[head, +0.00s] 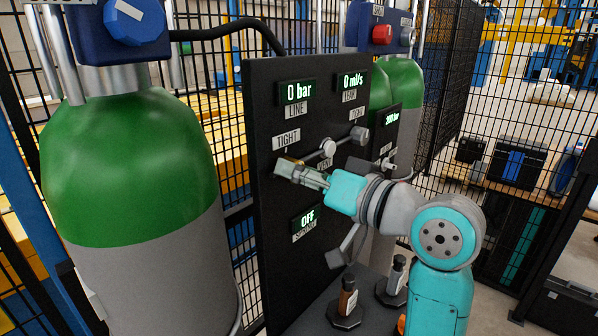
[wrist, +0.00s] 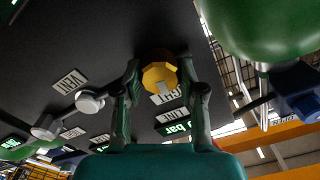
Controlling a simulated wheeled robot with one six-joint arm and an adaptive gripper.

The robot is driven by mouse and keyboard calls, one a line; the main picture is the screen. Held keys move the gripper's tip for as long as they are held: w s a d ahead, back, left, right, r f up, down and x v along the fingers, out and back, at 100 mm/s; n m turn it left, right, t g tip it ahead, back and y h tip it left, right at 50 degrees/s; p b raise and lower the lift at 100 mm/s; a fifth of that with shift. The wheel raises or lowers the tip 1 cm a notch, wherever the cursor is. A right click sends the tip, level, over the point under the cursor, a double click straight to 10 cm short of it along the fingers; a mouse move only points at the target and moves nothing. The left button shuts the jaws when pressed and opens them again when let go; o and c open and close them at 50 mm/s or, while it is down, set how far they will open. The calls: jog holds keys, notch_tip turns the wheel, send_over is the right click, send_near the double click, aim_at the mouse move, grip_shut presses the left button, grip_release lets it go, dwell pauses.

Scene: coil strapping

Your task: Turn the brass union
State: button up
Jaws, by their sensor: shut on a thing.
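The brass union (wrist: 160,74) is a yellow faceted fitting on the black panel (head: 268,235), seen in the wrist view between my two fingers. My gripper (wrist: 160,82) is shut on it, with a finger on each side. In the head view my gripper (head: 298,172) reaches the panel from the right, just below the TIGHT label (head: 286,138). The fingers hide most of the union there. The LINE display (head: 297,92) reads 0 bar and the LEAK display (head: 351,82) reads 0 ml/s.
A large green and grey cylinder (head: 130,170) stands left of the panel. A pale round knob (head: 328,147) and a grey fitting (head: 359,135) stick out near my gripper.

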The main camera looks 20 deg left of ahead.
jog(key=o, duration=1.1)
jog(key=shift+o, duration=0.2)
jog(key=v, duration=1.2)
